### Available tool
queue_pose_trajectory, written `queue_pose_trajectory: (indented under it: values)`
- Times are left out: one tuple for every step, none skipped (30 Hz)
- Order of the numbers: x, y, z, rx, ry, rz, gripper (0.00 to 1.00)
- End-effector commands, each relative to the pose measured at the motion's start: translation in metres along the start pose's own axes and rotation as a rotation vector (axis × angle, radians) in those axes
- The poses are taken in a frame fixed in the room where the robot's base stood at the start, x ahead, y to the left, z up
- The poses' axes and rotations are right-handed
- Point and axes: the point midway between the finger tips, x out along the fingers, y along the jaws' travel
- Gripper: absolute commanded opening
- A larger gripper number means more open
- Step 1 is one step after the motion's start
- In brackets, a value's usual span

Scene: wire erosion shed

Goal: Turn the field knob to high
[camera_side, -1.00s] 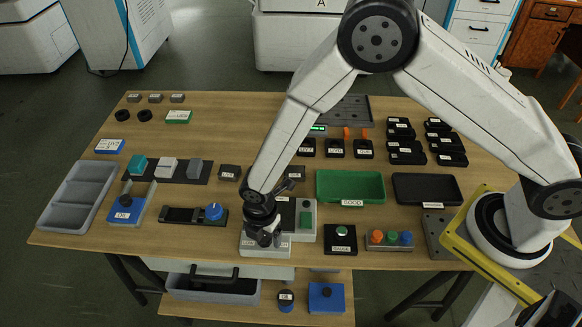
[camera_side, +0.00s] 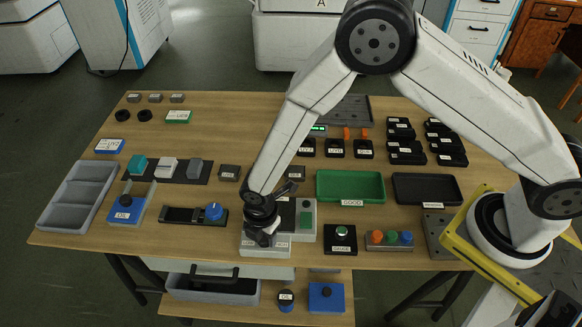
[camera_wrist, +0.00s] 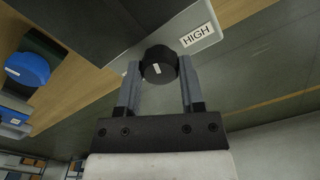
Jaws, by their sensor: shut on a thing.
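The field knob (camera_wrist: 159,66) is a dark round knob with a white mark on its face, seen in the wrist view. It sits on a light grey unit, with a label reading HIGH (camera_wrist: 197,35) beside it on the right. My gripper (camera_wrist: 159,78) has its two grey fingers on either side of the knob, shut on it. In the side view my gripper (camera_side: 262,236) points down over the front of the pale unit (camera_side: 279,248) and hides the knob. The white mark's exact heading against the label is hard to tell.
A black slide with a blue knob (camera_side: 214,211) stands left of the unit. A box with a green button (camera_side: 306,219) adjoins it at the right. A green tray (camera_side: 350,199) and a black tray (camera_side: 463,190) lie farther right. The table's front edge is close.

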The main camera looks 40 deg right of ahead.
Motion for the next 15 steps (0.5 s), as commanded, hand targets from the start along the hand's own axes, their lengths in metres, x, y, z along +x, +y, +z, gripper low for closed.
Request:
queue_pose_trajectory:
  values:
    - [-0.0003, 0.0003, -0.0002, 0.031, 0.001, 0.0, 0.0]
    - [-0.0003, 0.0003, -0.0003, 0.051, 0.001, 0.0, 0.0]
    - [-0.0003, 0.0002, -0.0003, 0.079, 0.001, 0.0, 0.0]
    - [-0.0003, 0.0002, -0.0003, 0.102, 0.001, 0.0, 0.0]
    - [-0.0003, 0.0002, -0.0004, 0.123, 0.001, 0.0, 0.0]
    - [-0.0004, 0.0002, -0.0004, 0.151, 0.001, 0.0, 0.0]
    - [-0.0004, 0.0002, -0.0004, 0.173, 0.001, 0.0, 0.0]
    - [-0.0004, 0.0002, -0.0004, 0.195, 0.001, 0.0, 0.0]
    - [-0.0004, 0.0002, -0.0004, 0.222, 0.001, 0.0, 0.0]
    - [-0.0004, 0.0003, -0.0005, 0.241, 0.001, 0.0, 0.0]
    - [-0.0004, 0.0003, -0.0005, 0.259, 0.001, 0.0, 0.0]
    - [-0.0004, 0.0003, -0.0005, 0.28, 0.002, 0.0, 0.0]
    - [-0.0004, 0.0003, -0.0005, 0.293, 0.002, 0.0, 0.0]
    - [-0.0004, 0.0003, -0.0005, 0.303, 0.002, 0.0, 0.0]
    - [-0.0004, 0.0003, -0.0005, 0.315, 0.002, 0.0, 0.0]
